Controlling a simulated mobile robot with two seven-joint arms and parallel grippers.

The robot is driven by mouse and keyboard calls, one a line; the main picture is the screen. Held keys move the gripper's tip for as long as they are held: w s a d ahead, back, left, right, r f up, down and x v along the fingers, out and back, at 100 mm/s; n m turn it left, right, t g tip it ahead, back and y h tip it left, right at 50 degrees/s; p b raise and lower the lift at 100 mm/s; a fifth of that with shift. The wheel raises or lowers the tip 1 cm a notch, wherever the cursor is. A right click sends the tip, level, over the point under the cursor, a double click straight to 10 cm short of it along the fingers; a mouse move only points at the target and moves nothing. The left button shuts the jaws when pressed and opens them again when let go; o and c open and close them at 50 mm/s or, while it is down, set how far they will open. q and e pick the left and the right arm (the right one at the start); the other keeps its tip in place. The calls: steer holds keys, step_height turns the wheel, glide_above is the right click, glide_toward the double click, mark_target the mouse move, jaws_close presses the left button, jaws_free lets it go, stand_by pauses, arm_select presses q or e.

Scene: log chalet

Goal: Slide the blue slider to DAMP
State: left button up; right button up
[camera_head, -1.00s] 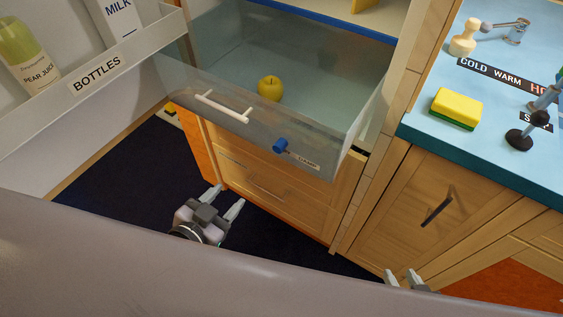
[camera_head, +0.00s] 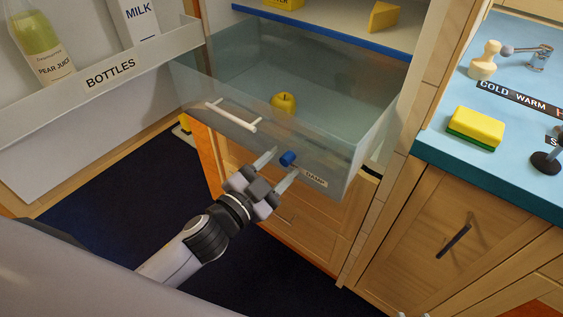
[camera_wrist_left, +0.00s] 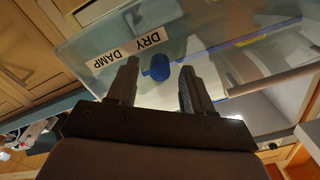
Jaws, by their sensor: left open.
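The blue slider (camera_head: 288,158) is a small knob on the front of the clear, pulled-out drawer (camera_head: 345,165). The DAMP label (camera_head: 315,180) is to its right in the head view. In the left wrist view the slider (camera_wrist_left: 159,68) is beside the DRY label (camera_wrist_left: 150,40), with the DAMP label (camera_wrist_left: 103,60) to the left. My left gripper (camera_head: 279,166) is open, its fingers pointing at the drawer front on either side of the slider. Contact with the slider cannot be told. Only the tips of my right gripper (camera_head: 412,314) show at the bottom edge.
A yellow apple (camera_head: 283,103) lies in the drawer. A white handle (camera_head: 231,116) is on the drawer front, left of the slider. The BOTTLES door shelf (camera_head: 85,100) is at the left. The blue counter with a sponge (camera_head: 476,128) is at the right.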

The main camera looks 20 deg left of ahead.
mark_target(323, 172)
arm_select(q)
steer(key=shift+w+d, duration=0.2)
steer(key=shift+w, duration=0.35)
jaws_close()
steer(key=d, duration=0.2)
steer(key=s+d, duration=0.1)
steer(key=d, duration=0.1)
steer(key=s+d, duration=0.1)
steer(key=d, duration=0.1)
steer(key=shift+s+d, duration=0.1)
steer(key=shift+s, duration=0.05)
steer(key=shift+s+d, duration=0.2)
steer(key=shift+d, duration=0.2)
jaws_free()
steer(key=shift+d, duration=0.1)
